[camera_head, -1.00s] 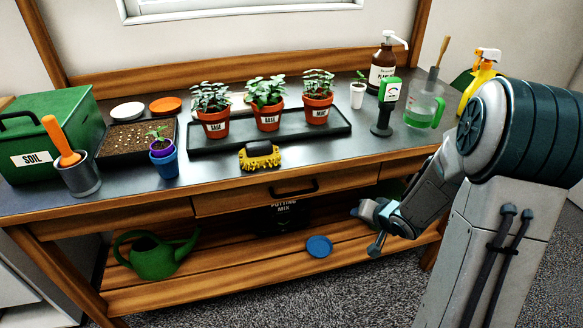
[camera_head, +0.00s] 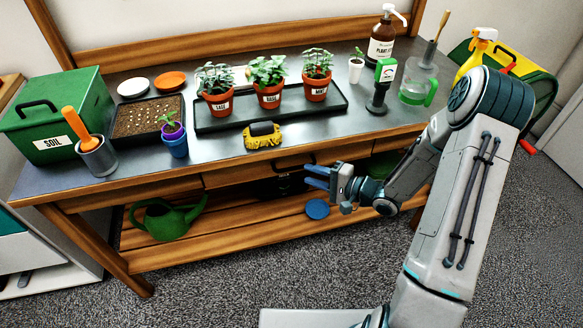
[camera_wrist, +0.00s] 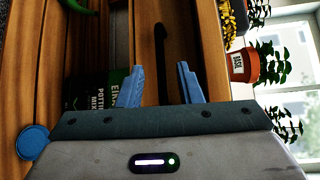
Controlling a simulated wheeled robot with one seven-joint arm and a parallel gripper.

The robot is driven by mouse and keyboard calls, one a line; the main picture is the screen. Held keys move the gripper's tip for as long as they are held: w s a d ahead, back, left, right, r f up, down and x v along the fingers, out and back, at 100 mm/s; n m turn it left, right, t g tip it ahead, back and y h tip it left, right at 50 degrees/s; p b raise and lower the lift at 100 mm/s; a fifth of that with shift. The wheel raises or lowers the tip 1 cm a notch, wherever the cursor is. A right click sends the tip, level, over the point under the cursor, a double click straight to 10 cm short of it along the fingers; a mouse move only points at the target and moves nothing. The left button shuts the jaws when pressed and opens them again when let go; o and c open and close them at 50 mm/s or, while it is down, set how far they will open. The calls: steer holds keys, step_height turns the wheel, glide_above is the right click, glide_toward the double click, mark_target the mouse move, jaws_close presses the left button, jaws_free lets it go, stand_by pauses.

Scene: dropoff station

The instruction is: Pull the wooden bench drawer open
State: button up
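The wooden bench drawer (camera_head: 245,176) sits under the middle of the bench top, its front looking flush with the wood beside it. Its dark bar handle (camera_head: 294,164) is partly behind my gripper (camera_head: 308,177) in the head view. In the wrist view the black handle (camera_wrist: 160,50) runs up the picture in line with the gap between the two blue fingers of my gripper (camera_wrist: 160,85). The fingers are apart, one on each side of the handle's line. I cannot tell whether the fingertips reach past the bar.
A bag of potting mix (camera_wrist: 95,92) stands on the lower shelf (camera_head: 240,232), near a green watering can (camera_head: 168,216) and a blue disc (camera_head: 317,209). A yellow brush (camera_head: 263,136) lies on the bench top above the drawer. Open carpet lies in front.

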mark_target(291, 168)
steer(key=x, duration=0.7)
steer(key=shift+w+a, duration=0.15)
jaws_close()
